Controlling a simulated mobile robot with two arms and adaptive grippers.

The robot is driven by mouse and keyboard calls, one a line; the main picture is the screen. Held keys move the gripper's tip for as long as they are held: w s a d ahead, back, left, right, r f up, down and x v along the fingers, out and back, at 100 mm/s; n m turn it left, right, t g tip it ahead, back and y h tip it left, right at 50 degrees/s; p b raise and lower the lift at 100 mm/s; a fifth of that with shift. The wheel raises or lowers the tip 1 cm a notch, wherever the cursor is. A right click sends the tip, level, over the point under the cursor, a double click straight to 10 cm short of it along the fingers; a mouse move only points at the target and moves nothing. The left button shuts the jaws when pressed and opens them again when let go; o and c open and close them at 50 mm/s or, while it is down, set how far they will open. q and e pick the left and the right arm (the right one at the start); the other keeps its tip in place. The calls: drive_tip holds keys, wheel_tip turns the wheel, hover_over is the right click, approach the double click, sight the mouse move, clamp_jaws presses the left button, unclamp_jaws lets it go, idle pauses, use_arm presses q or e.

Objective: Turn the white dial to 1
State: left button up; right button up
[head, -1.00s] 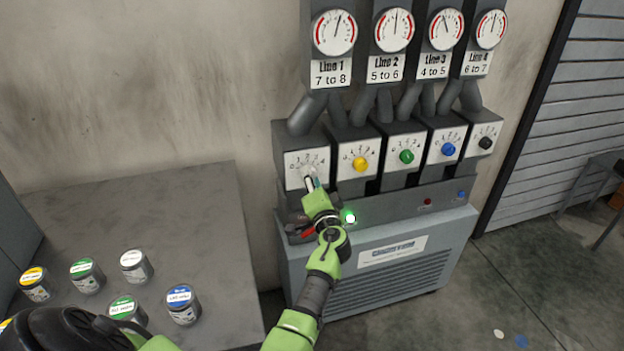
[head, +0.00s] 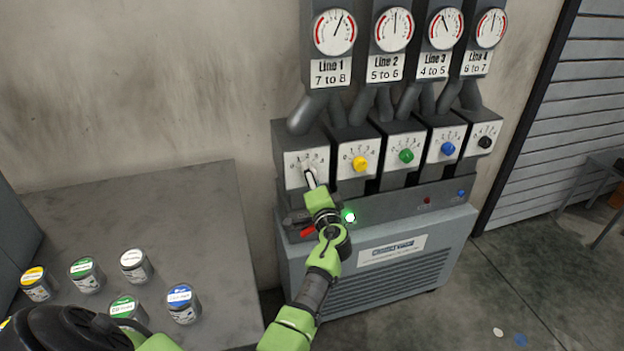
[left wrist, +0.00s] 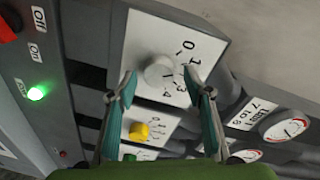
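The white dial (head: 308,168) is on the leftmost control box, under the Line 1 gauge (head: 335,32). It also shows in the left wrist view (left wrist: 160,72), with printed numbers from 0 to 4 around part of it. I cannot tell exactly which number it points to. My left gripper (head: 313,180) is in front of this dial. In the left wrist view its fingers (left wrist: 160,87) are open, one on each side of the dial, with visible gaps, and nothing is held. My right gripper is not in view.
Yellow (head: 360,164), green (head: 406,156), blue (head: 448,149) and black (head: 485,142) dials sit in a row to the right. A lit green button (head: 349,216) and a red switch (head: 306,231) are close below my gripper. A table (head: 210,230) with paint cans stands left.

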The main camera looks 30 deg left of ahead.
use_arm(q)
drive_tip(key=v, duration=0.7)
drive_tip(key=shift+s+d, duration=0.2)
idle(0.5)
